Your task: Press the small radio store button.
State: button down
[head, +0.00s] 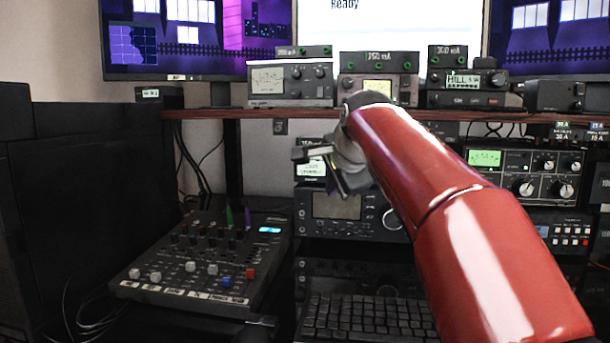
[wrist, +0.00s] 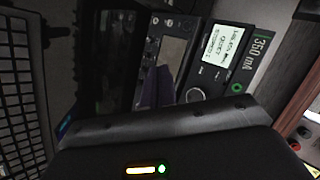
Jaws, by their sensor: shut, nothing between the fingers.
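A small radio with a lit white display (head: 312,168) stands under the shelf in the head view, partly hidden behind my gripper. In the wrist view this small radio (wrist: 221,58) shows turned on its side, with a knob and small buttons by the display. I cannot make out which one is the store button. My gripper (head: 341,184) is shut and empty, in front of the small radio and above a larger radio with a grey screen (head: 337,205). The gap to the radios is hard to judge. In the wrist view my gripper's dark housing covers the bottom.
A mixer (head: 205,262) stands at the left and a keyboard (head: 365,315) lies in front of the larger radio. The shelf (head: 240,113) above carries several devices. A green-lit unit (head: 525,172) stands at the right, partly behind my red arm.

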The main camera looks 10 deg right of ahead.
jog(key=shift+w+a+r, duration=0.15)
jog(key=shift+w+a, duration=0.15)
jog(key=shift+w, duration=0.15)
jog(key=w+d+p, duration=0.2)
jog(key=w+p, duration=0.3)
jog(key=w, duration=0.3)
jog(key=shift+w+d, duration=0.2)
jog(key=shift+d, duration=0.15)
jog(key=shift+w+r+p, duration=0.1)
jog(key=shift+p, duration=0.35)
dwell(1.5)
jog(key=shift+w+d, duration=0.15)
jog(key=shift+w, duration=0.15)
